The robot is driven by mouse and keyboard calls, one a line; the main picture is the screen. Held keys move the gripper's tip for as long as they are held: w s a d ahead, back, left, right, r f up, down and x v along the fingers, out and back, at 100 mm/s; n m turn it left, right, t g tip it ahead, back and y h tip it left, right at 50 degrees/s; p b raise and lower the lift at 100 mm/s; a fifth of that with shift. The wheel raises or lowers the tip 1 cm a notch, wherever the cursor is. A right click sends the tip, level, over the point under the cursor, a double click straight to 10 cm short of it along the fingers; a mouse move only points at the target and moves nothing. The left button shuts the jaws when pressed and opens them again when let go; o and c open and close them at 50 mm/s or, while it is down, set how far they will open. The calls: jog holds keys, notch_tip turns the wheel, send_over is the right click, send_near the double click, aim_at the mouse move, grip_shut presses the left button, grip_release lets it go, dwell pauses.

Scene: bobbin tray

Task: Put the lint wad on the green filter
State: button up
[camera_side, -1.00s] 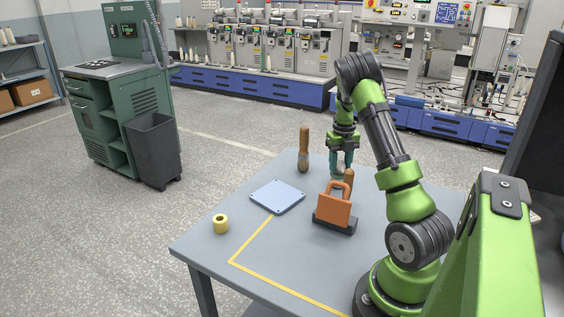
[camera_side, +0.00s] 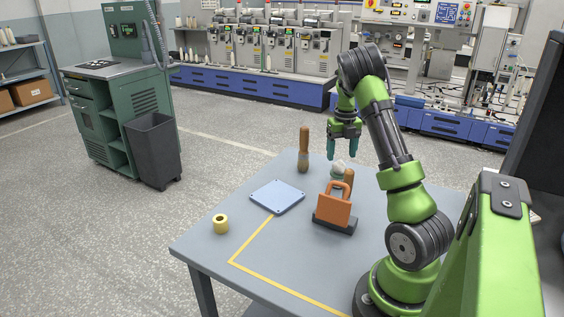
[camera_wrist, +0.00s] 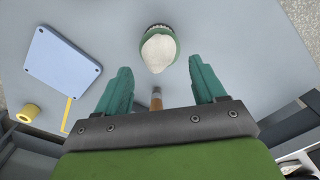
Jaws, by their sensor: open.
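The lint wad is a whitish, pointed lump (camera_wrist: 159,55) in the wrist view. It overlaps the round green filter (camera_wrist: 156,31), whose green shows around its far edge and sides, and it appears to rest on it. In the side view the pale wad (camera_side: 338,166) shows behind the orange block, and the filter is mostly hidden there. My gripper (camera_side: 344,148) is open and empty above the wad, with its two teal fingers spread apart. The wad lies beyond the fingers in the wrist view, touching neither.
An orange handled block (camera_side: 334,210) on a dark base and a wooden handle (camera_side: 348,177) stand close by, in front. A wooden-handled brush (camera_side: 304,146) stands left. A blue plate (camera_side: 277,196) and yellow roll (camera_side: 220,224) lie farther left. The front table is clear.

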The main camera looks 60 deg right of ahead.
aim_at(340, 163)
notch_tip(340, 163, up, 7)
jog(key=w+a+r+n+t, duration=0.1)
jog(key=w+a+r+n, duration=0.15)
jog(key=a+n, duration=0.4)
jog(key=w+a+r+n+t+y, duration=0.1)
jog(key=a+r+n+t, duration=0.15)
jog(key=a+n, duration=0.45)
jog(key=w+a+r+n+t, duration=0.1)
jog(key=w+a+r+n, duration=0.15)
jog(key=a+n, duration=0.4)
jog(key=s+a+n+t, duration=0.1)
jog(key=s+a+n, duration=0.2)
jog(key=a+n, duration=0.4)
jog(key=s+a+n, duration=0.3)
jog(key=a+n, duration=0.4)
jog(key=s+a+n+t+y, duration=0.1)
jog(key=s+a+n, duration=0.2)
jog(key=a+n, duration=0.4)
jog(key=shift+s+a+t, duration=0.25)
jog(key=shift+a+t, duration=0.1)
jog(key=shift+a, duration=0.05)
